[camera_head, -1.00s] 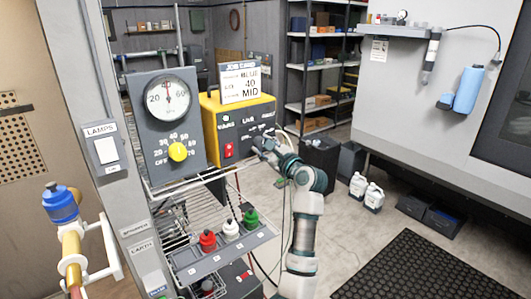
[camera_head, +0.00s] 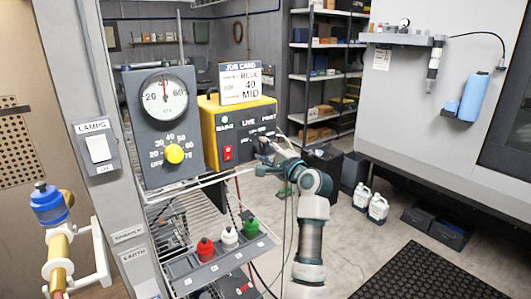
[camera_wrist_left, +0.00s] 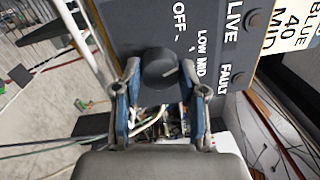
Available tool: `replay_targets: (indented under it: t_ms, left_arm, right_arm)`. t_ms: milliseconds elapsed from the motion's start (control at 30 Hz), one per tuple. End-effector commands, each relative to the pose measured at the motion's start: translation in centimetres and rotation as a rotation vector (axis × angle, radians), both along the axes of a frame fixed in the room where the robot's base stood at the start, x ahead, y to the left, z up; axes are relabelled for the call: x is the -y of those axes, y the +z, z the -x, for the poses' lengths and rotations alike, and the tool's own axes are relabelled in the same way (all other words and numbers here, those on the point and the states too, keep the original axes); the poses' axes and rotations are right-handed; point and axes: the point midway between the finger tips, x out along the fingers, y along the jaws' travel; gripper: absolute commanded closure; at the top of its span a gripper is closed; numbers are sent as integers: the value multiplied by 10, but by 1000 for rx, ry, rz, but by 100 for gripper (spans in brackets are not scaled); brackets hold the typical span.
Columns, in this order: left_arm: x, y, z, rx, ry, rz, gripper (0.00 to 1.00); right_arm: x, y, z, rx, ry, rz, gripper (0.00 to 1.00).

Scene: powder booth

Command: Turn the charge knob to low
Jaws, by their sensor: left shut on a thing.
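The charge knob (camera_wrist_left: 158,68) is a dark round knob on the grey face of the yellow powder unit (camera_head: 209,130). OFF, LOW and MID are printed around it in the left wrist view. A pale mark on the knob faces the side of LOW and MID; I cannot tell exactly which one it points at. My left gripper (camera_wrist_left: 160,90) has its two blue-sided fingers on either side of the knob, shut on it. In the head view the left gripper (camera_head: 264,166) is at the unit's lower right, and the knob is mostly hidden there. My right gripper is not in view.
A job card (camera_head: 240,83) reading BLUE, 40, MID stands on the unit. To its left is a gauge box (camera_head: 146,132) with a yellow knob (camera_head: 174,154). Red, white and green capped bottles stand in a tray (camera_head: 215,268) below. Cables hang near my arm.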

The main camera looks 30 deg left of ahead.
Motion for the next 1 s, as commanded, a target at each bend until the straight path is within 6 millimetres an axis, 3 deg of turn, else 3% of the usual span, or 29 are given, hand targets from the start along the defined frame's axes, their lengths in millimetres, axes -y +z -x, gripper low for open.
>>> replay_targets:
  t_ms: [500,533,633,1000]
  left_arm:
    - [0,-4,-1,14,-2,13,94]
    - [0,-4,-1,13,-2,12,56]
    - [0,-3,-1,14,-2,11,33]
    - [5,-1,2,17,-2,9,33]
  right_arm:
    - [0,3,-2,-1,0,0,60]
    - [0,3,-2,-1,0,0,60]
    - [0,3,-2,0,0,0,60]
    - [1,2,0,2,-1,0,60]
